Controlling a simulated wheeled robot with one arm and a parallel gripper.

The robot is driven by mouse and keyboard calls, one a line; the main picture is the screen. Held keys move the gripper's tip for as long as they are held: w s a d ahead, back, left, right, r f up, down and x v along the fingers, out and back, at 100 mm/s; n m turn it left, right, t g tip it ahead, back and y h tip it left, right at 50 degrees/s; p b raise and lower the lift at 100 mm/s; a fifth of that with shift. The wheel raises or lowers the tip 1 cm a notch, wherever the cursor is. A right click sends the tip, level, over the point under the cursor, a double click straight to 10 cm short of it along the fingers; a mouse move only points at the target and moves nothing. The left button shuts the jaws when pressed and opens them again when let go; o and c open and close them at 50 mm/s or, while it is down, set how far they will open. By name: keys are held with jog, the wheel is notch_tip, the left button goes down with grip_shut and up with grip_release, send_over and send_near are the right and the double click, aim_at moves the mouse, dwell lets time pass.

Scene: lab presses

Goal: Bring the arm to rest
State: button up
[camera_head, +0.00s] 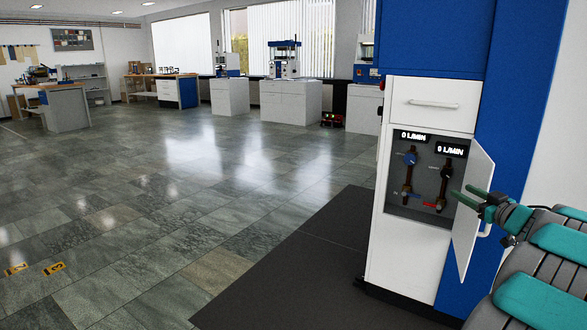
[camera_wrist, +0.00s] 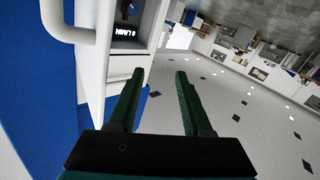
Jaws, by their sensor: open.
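My gripper (camera_head: 466,196) is at the end of my teal and grey arm, at the right of the head view. Its two green fingers are apart with nothing between them, and they point left beside the open door (camera_head: 476,205) of a white and blue cabinet (camera_head: 402,255). In the wrist view my gripper (camera_wrist: 159,88) shows both fingers spread and empty. The cabinet's recess (camera_head: 424,212) holds two valve pipes, one with a blue knob (camera_head: 410,158), one with a dark knob (camera_head: 447,172). Both displays read 0 L/MIN.
A white drawer (camera_head: 430,104) with a handle sits above the recess. A dark mat (camera_head: 300,270) lies before the cabinet. The tiled floor (camera_head: 170,210) is widely clear. Benches and presses (camera_head: 285,62) stand along the far wall. A door handle (camera_wrist: 70,28) is close in the wrist view.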

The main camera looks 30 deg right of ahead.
jog(key=w+a+r+m+g+h, duration=0.2)
jog(key=w+a+r+h, duration=0.15)
jog(key=w, duration=0.55)
jog(key=a+f+m+g, duration=0.1)
jog(key=a+f+g, duration=0.3)
jog(key=a, duration=0.8)
jog(key=a+f+m+g, duration=0.1)
jog(key=a+f+g, duration=0.3)
jog(key=a, duration=0.8)
jog(key=s+a+f+n+g+y, duration=0.1)
jog(key=s+a+f+g+y, duration=0.15)
jog(key=s+a, duration=0.4)
jog(key=s+a+f+g+y, duration=0.1)
jog(key=s+a+f, duration=0.25)
jog(key=a, duration=0.55)
jog(key=s+a+f+n+g+y, duration=0.1)
jog(key=s+a+f+y, duration=0.2)
jog(key=a, duration=0.5)
jog(key=s+a+f+n+g+y, duration=0.1)
jog(key=s+a+f+n+g, duration=0.1)
jog(key=s+a, duration=1)
jog(key=s+f+g, duration=0.1)
jog(key=s+g, duration=0.1)
jog(key=s, duration=0.2)
jog(key=shift+a+n+y, duration=0.35)
jog(key=shift+n+y, duration=0.05)
jog(key=shift+d+f, duration=0.1)
